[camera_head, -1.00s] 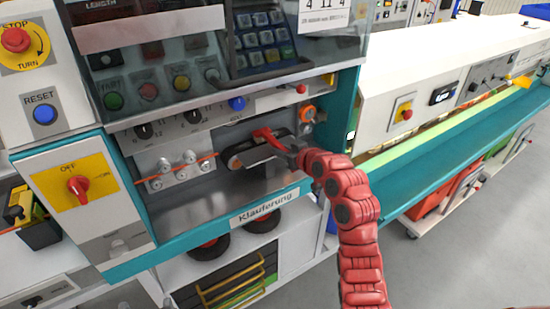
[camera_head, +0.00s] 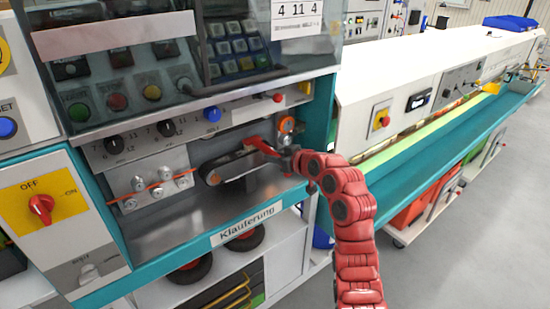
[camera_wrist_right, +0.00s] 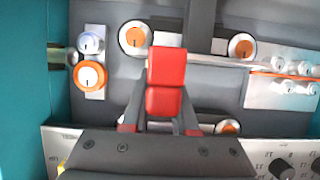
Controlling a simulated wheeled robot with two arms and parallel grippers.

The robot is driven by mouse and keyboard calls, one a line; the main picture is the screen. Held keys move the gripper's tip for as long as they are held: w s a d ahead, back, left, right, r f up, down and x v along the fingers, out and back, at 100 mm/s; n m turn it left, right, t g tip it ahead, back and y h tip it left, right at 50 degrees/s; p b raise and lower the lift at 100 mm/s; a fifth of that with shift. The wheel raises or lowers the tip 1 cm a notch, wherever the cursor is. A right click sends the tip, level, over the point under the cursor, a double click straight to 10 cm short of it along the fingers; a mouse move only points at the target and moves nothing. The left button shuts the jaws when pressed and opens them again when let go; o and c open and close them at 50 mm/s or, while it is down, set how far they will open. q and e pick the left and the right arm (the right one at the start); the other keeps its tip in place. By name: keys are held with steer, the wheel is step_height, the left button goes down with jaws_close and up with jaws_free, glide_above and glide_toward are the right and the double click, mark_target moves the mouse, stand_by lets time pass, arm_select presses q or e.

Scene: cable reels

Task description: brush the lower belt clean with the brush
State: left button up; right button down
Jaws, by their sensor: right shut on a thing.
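My right gripper (camera_head: 283,155) is shut on the red brush (camera_head: 262,146) in the recess of the grey-teal machine, at the right end of the belt unit. In the right wrist view the red brush (camera_wrist_right: 166,82) stands between the dark fingers (camera_wrist_right: 163,124). A dark belt unit (camera_head: 232,166) runs slantwise across the recess, with a round roller at its left end. In the wrist view, rollers with orange centres (camera_wrist_right: 242,46) show beyond the brush. The upper and lower belts are hard to tell apart. I cannot tell whether the bristles touch a belt. My left gripper is out of view.
Steel guide rollers with an orange cord (camera_head: 150,190) sit left of the belt. A control panel with knobs (camera_head: 165,128) overhangs the recess. The metal shelf (camera_head: 190,208) in front is clear. A long teal trough (camera_head: 430,155) extends right.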

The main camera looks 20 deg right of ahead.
steer(key=shift+s+a+p, duration=0.55)
steer(key=shift+s+a, duration=1.45)
steer(key=shift+a, duration=3.5)
steer(key=shift+w+d+f+b, duration=0.1)
steer(key=shift+w+d+b, duration=0.8)
steer(key=shift+d, duration=1.05)
steer(key=shift+w+d+r+b, duration=0.1)
steer(key=shift+w+d+b, duration=0.45)
steer(key=shift+d+b, duration=1)
steer(key=shift+w+d+f+b, duration=0.1)
steer(key=shift+w+d+b, duration=0.6)
steer(key=shift+d, duration=1.65)
steer(key=shift+s+a, duration=0.3)
steer(key=shift+a, duration=0.45)
steer(key=s+a+p, duration=0.1)
steer(key=s+a, duration=0.2)
steer(key=a, duration=0.7)
steer(key=shift+s, duration=0.3)
